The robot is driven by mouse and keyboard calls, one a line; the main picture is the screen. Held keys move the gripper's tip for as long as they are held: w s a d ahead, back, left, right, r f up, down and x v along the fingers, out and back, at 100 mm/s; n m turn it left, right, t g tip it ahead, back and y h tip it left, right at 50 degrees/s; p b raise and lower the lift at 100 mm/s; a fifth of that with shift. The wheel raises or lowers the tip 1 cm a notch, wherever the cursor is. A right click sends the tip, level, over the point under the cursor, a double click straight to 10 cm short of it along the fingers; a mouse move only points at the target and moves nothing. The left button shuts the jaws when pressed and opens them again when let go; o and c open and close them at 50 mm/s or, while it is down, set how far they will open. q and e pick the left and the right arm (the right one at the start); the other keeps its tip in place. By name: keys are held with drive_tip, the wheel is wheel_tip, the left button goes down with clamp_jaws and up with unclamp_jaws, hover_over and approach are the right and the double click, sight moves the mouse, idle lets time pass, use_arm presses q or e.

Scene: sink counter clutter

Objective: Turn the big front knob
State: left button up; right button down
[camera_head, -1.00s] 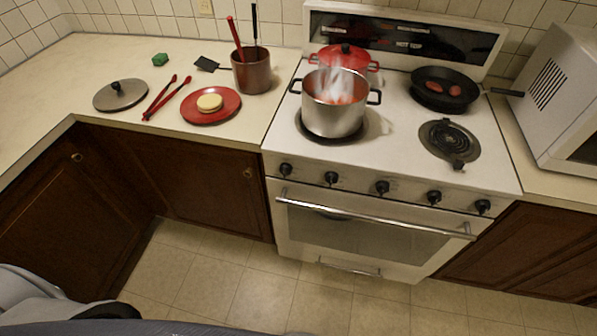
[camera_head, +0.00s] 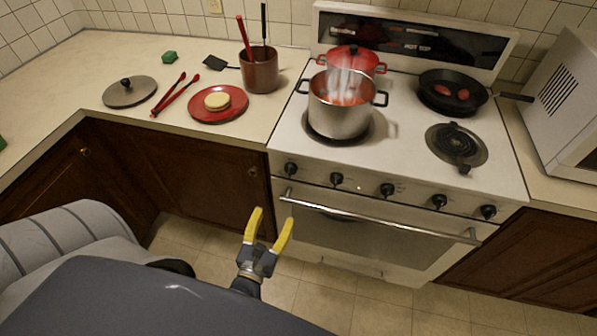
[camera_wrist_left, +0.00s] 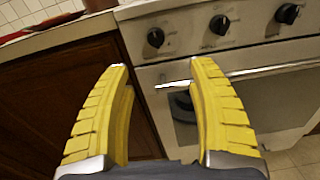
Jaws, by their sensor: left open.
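The white stove has a row of several black knobs along its front panel. In the head view they run from the left knob (camera_head: 290,169) and the second knob (camera_head: 336,179) past the middle knob (camera_head: 387,190) to the right knob (camera_head: 488,212). They look much alike in size. My left gripper (camera_head: 272,214) is open and empty, in front of the stove's left edge and below the knobs. The left wrist view shows its yellow fingers (camera_wrist_left: 160,75) apart, with three knobs beyond, the nearest one (camera_wrist_left: 155,38) above the fingertips. My right gripper is not in view.
The oven door handle (camera_head: 375,217) runs just below the knobs. A steaming steel pot (camera_head: 338,118), a red pot (camera_head: 352,60) and a black pan (camera_head: 453,92) stand on the stove. A red plate (camera_head: 219,117) lies on the left counter. The floor before the stove is clear.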

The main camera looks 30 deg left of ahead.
sight(289, 174)
use_arm(q)
drive_tip(key=shift+n+y, duration=0.3)
drive_tip(key=shift+n, duration=0.4)
drive_tip(key=x, duration=1.7)
drive_tip(key=shift+w+a+f, duration=0.15)
drive_tip(key=shift+a, duration=0.15)
clamp_jaws()
drive_tip(key=shift+m, duration=0.8)
unclamp_jaws()
